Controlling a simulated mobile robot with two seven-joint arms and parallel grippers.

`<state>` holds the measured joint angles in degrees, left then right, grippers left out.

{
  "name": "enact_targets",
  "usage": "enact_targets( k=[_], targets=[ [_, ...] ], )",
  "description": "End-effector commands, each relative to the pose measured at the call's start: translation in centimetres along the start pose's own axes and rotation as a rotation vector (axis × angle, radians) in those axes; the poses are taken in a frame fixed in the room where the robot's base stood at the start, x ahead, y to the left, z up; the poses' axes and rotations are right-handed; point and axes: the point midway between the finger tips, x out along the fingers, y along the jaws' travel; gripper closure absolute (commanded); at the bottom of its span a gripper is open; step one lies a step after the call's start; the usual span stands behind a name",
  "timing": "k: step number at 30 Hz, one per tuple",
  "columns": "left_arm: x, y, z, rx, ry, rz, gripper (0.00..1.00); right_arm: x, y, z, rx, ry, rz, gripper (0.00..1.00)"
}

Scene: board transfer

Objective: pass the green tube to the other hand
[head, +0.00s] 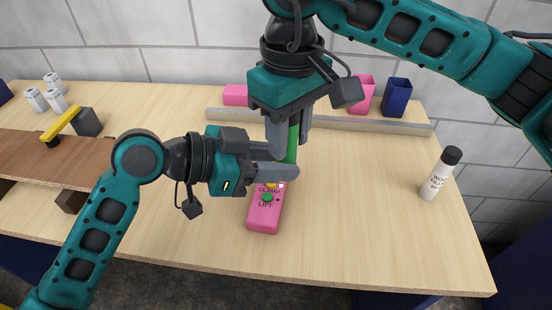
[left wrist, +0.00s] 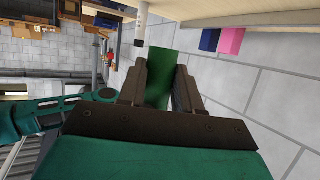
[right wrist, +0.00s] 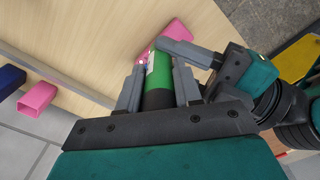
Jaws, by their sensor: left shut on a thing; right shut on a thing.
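The green tube (head: 292,143) stands roughly upright above the middle of the table, between both hands. My right gripper (head: 288,136) comes down from above and is shut on its upper part. My left gripper (head: 292,172) reaches in from the left and is shut on the tube lower down. In the left wrist view the tube (left wrist: 160,72) sits between the left fingers. In the right wrist view the tube (right wrist: 158,75), with a black end, sits between the right fingers, and the left fingers cross near its far end. Its lower end is hidden in the head view.
A pink control box (head: 264,216) marked CLAMP and LIFT lies just below the hands. Pink (head: 363,92) and navy (head: 396,98) holders stand behind a grey rail (head: 385,126). The front right tabletop is clear.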

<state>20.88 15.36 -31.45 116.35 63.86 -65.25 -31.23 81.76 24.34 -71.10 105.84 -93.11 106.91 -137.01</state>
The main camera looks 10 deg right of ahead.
Motion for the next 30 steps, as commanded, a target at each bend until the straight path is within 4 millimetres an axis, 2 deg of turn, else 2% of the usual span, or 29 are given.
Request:
enact_targets(
  k=[1,2,11,20,25,30],
  targets=[
    [0.0,0.0,0.0,0.0,0.0,0.001,0.97,0.0,0.0,0.0,0.001,0.001,0.001,0.99],
    [0.0,0.0,0.0,0.0,0.001,0.0,0.99,0.0,0.0,0.0,0.001,0.001,0.001,0.65],
    [0.0,0.0,0.0,0.0,0.001,0.0,0.99,0.0,0.0,0.0,0.001,0.001,0.001,0.36],
    [0.0,0.0,0.0,0.0,0.001,0.0,0.99,-0.4,0.0,0.0,0.001,0.001,0.0,0.36],
    [0.0,0.0,0.0,0.0,0.001,0.0,0.99,-2.8,0.0,-0.1,0.001,0.004,0.002,0.36],
    [0.0,0.0,0.0,0.0,0.001,0.0,0.99,-6.6,0.0,-0.1,0.002,0.006,0.002,0.36]
  ],
)
